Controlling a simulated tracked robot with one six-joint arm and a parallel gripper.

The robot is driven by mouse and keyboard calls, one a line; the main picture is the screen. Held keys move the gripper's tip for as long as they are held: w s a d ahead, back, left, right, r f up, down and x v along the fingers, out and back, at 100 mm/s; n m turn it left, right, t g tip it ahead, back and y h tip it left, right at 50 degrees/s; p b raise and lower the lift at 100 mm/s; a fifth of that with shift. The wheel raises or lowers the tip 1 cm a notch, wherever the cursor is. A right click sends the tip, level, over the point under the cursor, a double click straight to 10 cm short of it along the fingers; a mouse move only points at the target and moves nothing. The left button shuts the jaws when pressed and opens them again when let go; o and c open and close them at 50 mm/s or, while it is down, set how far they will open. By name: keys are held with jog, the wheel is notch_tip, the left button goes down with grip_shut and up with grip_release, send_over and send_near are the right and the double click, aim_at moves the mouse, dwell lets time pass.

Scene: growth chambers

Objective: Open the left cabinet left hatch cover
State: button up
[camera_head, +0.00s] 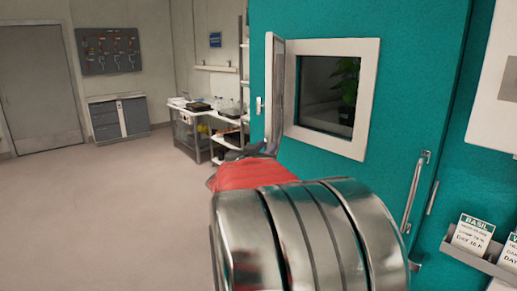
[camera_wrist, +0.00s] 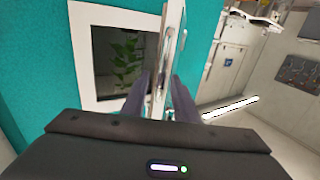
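The hatch cover (camera_head: 275,90) on the teal cabinet (camera_head: 425,60) stands swung out from its white frame (camera_head: 365,100), hinged at the frame's left side, with a small light handle (camera_head: 259,106) on its outer face. In the wrist view the cover (camera_wrist: 174,45) is nearly edge-on, and the white frame (camera_wrist: 84,60) is uncovered. My gripper (camera_head: 262,148) is at the cover's lower part. In the wrist view the dark fingers of my gripper (camera_wrist: 161,88) are apart, one on each side of the cover. Contact with the cover is unclear.
A green plant (camera_head: 346,82) shows inside the opening. A metal bar handle (camera_head: 414,192) and a card holder (camera_head: 480,255) are on the cabinet's right. A bench with equipment (camera_head: 205,120) stands behind. The floor (camera_head: 90,210) to the left is clear.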

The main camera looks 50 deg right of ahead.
jog(key=shift+c, duration=0.3)
grip_shut()
dwell(0.3)
